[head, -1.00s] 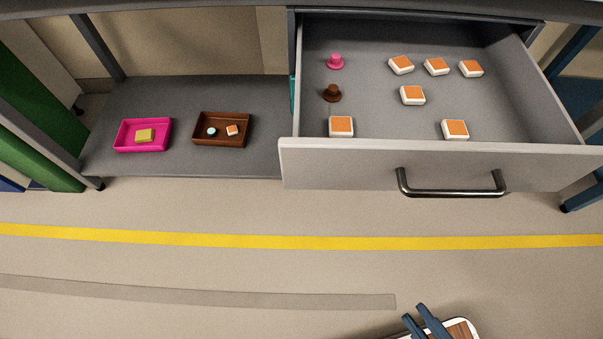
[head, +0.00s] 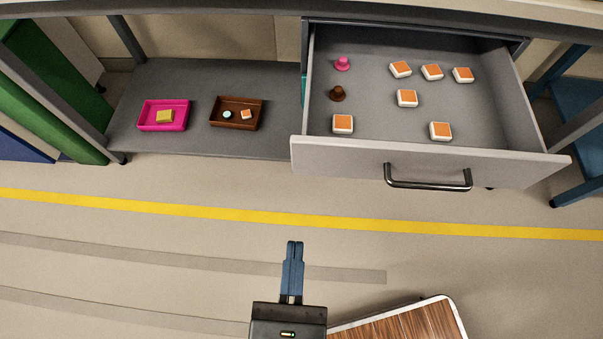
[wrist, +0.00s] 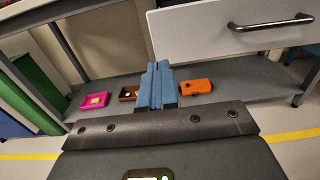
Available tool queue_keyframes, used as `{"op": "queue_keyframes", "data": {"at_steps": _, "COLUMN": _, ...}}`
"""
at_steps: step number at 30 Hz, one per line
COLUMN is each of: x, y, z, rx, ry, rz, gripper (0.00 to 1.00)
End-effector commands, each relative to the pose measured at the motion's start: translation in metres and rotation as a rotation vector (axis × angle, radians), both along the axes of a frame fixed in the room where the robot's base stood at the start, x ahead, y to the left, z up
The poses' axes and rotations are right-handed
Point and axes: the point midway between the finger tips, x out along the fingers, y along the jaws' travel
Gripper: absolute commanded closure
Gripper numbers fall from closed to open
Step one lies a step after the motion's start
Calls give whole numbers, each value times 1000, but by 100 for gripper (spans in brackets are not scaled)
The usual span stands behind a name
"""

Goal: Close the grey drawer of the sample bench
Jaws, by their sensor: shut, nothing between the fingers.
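The grey drawer (head: 340,155) of the sample bench stands pulled well out at the right in the head view, with a dark bar handle (head: 428,184) on its front. Inside lie several white blocks with orange tops (head: 407,98), a pink knob-shaped piece (head: 342,63) and a brown one (head: 337,93). The drawer front (wrist: 190,35) and handle (wrist: 270,22) also show at the upper right in the wrist view. My gripper (head: 294,246) is shut and empty, over the floor in front of the drawer and left of the handle, apart from both.
A pink tray (head: 163,126) and a brown tray (head: 213,122) with small items sit on the lower shelf (head: 190,75) left of the drawer. An orange box (wrist: 195,87) shows there in the wrist view. Bench legs stand at both sides.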

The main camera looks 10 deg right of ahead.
Motion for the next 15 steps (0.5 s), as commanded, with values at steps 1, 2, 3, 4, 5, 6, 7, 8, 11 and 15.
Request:
{"op": "queue_keyframes", "data": {"at_steps": 1, "x": 3, "y": -1, "z": 0, "rx": -3, "ry": -2, "rz": -2, "gripper": 100}}
{"op": "queue_keyframes", "data": {"at_steps": 2, "x": 6, "y": -2, "z": 0, "rx": -3, "ry": -2, "rz": -2, "gripper": 100}}
{"op": "queue_keyframes", "data": {"at_steps": 3, "x": 10, "y": -4, "z": -1, "rx": -2, "ry": -2, "rz": -2, "gripper": 100}}
{"op": "queue_keyframes", "data": {"at_steps": 4, "x": 14, "y": -5, "z": -1, "rx": -2, "ry": -2, "rz": -4, "gripper": 100}}
{"op": "queue_keyframes", "data": {"at_steps": 5, "x": 18, "y": -7, "z": -1, "rx": 0, "ry": -1, "rz": -3, "gripper": 100}}
{"op": "queue_keyframes", "data": {"at_steps": 6, "x": 25, "y": -9, "z": -1, "rx": 0, "ry": -1, "rz": -4, "gripper": 100}}
{"op": "queue_keyframes", "data": {"at_steps": 7, "x": 30, "y": -11, "z": -1, "rx": 0, "ry": -1, "rz": -4, "gripper": 100}}
{"op": "queue_keyframes", "data": {"at_steps": 8, "x": 36, "y": -13, "z": -1, "rx": 0, "ry": -1, "rz": -3, "gripper": 100}}
{"op": "queue_keyframes", "data": {"at_steps": 11, "x": 55, "y": -19, "z": -2, "rx": 1, "ry": 0, "rz": -5, "gripper": 100}}
{"op": "queue_keyframes", "data": {"at_steps": 15, "x": 82, "y": -28, "z": -1, "rx": 1, "ry": 0, "rz": -4, "gripper": 100}}
